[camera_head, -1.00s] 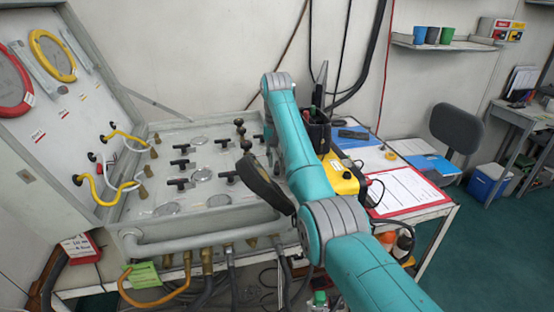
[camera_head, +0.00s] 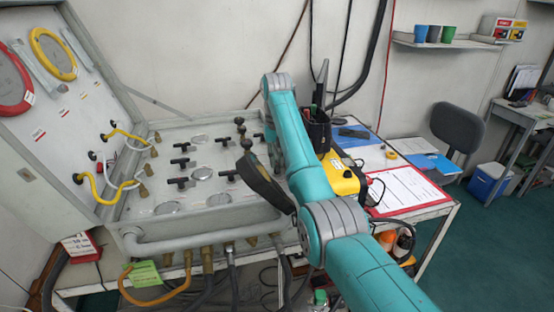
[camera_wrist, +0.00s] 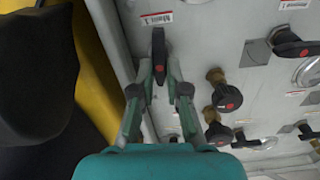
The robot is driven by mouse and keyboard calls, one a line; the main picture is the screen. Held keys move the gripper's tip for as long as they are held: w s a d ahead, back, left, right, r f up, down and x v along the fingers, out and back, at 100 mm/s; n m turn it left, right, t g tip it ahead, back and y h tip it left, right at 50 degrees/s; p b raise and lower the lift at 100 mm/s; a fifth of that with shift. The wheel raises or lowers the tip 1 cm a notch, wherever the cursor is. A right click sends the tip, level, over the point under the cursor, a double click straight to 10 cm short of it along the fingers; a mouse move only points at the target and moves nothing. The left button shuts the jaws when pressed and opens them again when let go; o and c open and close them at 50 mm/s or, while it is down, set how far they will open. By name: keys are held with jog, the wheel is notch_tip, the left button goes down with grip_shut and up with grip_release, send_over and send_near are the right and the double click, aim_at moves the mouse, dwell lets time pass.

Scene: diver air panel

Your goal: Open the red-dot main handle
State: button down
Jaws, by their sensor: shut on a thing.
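In the wrist view, the black main handle (camera_wrist: 158,42) with a red dot stands lengthwise up the picture, near a white label with red print. My gripper (camera_wrist: 161,80) is shut on this handle, with one finger on each side of its lower part. The handle's long side runs roughly in line with my fingers. In the head view, my teal arm reaches over the right end of the grey valve panel (camera_head: 150,208). My fingers and the held handle are hidden there.
Other red-dot knobs sit close on the right in the wrist view, including a brass-stemmed one (camera_wrist: 228,97) and a black handle (camera_wrist: 290,45). A yellow case (camera_head: 340,178) stands right of the panel. The raised lid (camera_head: 60,110) carries yellow hoses.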

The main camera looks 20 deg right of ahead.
jog(key=shift+n, duration=0.3)
jog(key=c, duration=1.4)
grip_release()
jog(key=shift+c, duration=0.2)
